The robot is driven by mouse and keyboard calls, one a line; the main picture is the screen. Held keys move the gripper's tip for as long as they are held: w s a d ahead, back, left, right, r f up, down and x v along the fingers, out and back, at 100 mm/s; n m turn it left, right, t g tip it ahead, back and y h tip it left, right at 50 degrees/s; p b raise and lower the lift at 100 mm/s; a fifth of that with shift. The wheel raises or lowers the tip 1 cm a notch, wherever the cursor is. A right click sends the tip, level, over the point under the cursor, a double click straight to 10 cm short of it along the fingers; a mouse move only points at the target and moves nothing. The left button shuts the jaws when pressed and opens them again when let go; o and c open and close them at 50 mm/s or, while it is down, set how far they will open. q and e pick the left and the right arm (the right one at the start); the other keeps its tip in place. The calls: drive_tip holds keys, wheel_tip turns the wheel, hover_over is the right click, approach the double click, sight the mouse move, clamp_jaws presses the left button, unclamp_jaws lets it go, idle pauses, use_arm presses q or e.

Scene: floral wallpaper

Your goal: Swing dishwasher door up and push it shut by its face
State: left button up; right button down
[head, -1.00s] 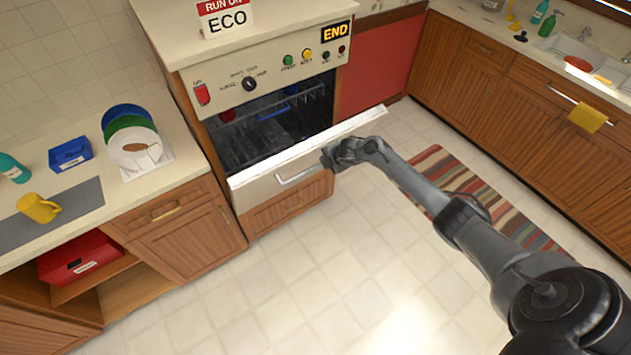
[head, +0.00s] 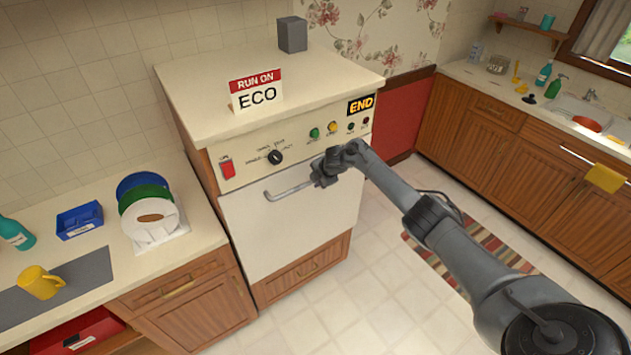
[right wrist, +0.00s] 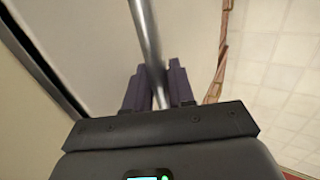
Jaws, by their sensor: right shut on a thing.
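The dishwasher door (head: 290,228) stands upright across the front of the machine, below the control panel (head: 240,163). It looks closed or nearly so; a dark gap shows along an edge in the right wrist view. The bar handle (head: 288,190) runs along the door's upper part. My right gripper (head: 322,175) is at the handle's right end. In the right wrist view the fingers (right wrist: 160,90) are shut around the metal bar (right wrist: 146,40), with the door face (right wrist: 90,35) beyond. My left gripper is not in view.
An ECO sign (head: 257,92) and a grey block (head: 292,35) stand on the dishwasher's top. Plates (head: 148,212), a blue box (head: 80,221) and a yellow mug (head: 40,282) are on the left counter. A striped rug (head: 475,245) lies on the open floor.

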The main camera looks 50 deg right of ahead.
drive_tip(key=shift+w+d+f, duration=0.1)
drive_tip(key=shift+f, duration=0.15)
drive_tip(key=shift+w+r, duration=0.1)
drive_tip(key=c, duration=1.4)
unclamp_jaws()
drive_tip(key=o, duration=0.3)
drive_tip(key=shift+w+r, duration=0.2)
drive_tip(key=shift+r, duration=0.1)
drive_tip(key=shift+p+v, duration=0.35)
drive_tip(key=shift+v, duration=0.45)
drive_tip(key=p+v, duration=0.1)
drive_tip(key=v, duration=0.8)
drive_tip(key=shift+s, duration=0.2)
